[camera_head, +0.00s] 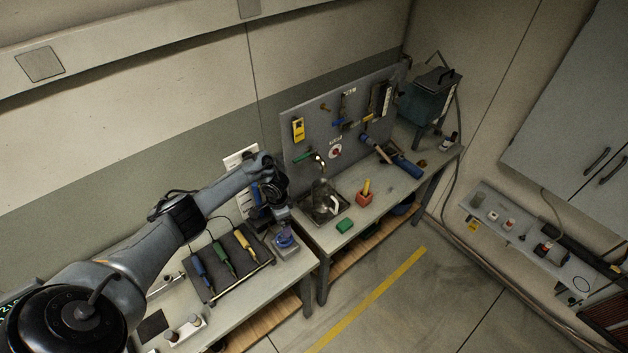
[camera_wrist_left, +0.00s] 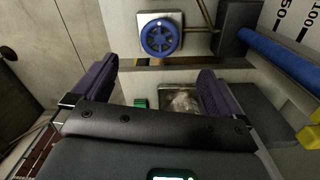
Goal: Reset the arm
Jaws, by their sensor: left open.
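My left arm (camera_head: 165,235) reaches in from the left in the head view. Its gripper (camera_head: 272,217) is above the workbench, close to a blue round handwheel (camera_head: 285,239) on a pale block. In the left wrist view my left gripper (camera_wrist_left: 157,84) has its two purple fingers wide apart with nothing between them. The blue handwheel (camera_wrist_left: 160,38) lies beyond the fingertips there, apart from them. My right gripper is not in view.
A dark mat (camera_head: 226,263) holds several colored-handled tools. A basin (camera_head: 322,205), a green block (camera_head: 345,226) and a red holder (camera_head: 364,199) stand on the farther bench. A pegboard (camera_head: 345,150) with tools rises behind. The floor (camera_head: 400,300) is clear.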

